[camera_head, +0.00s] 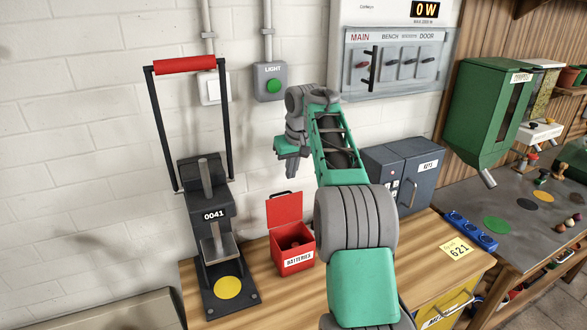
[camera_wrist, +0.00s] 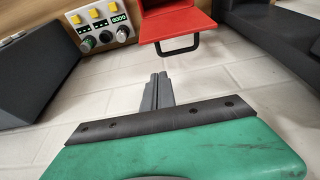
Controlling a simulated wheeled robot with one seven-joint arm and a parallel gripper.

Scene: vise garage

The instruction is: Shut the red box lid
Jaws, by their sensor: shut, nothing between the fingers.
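The red box (camera_head: 296,262), labelled "BATTERIES", stands on the wooden bench in the head view. Its lid (camera_head: 285,209) is open and stands up at the back, with a dark handle on its top edge. The inside of the box shows dark. My gripper (camera_head: 291,172) is above the lid, apart from it, with its fingers pointing down. In the wrist view the fingers (camera_wrist: 158,92) are together and empty. The red lid (camera_wrist: 176,24) with its black handle (camera_wrist: 178,48) shows beyond the fingertips, not touching them.
A black press (camera_head: 212,225) with a red-topped handle stands left of the box. A grey-blue cabinet (camera_head: 405,165) stands to the right, behind my arm. A wall switch box with a green button (camera_head: 272,85) is behind my gripper. A yellow note (camera_head: 455,248) lies on the bench.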

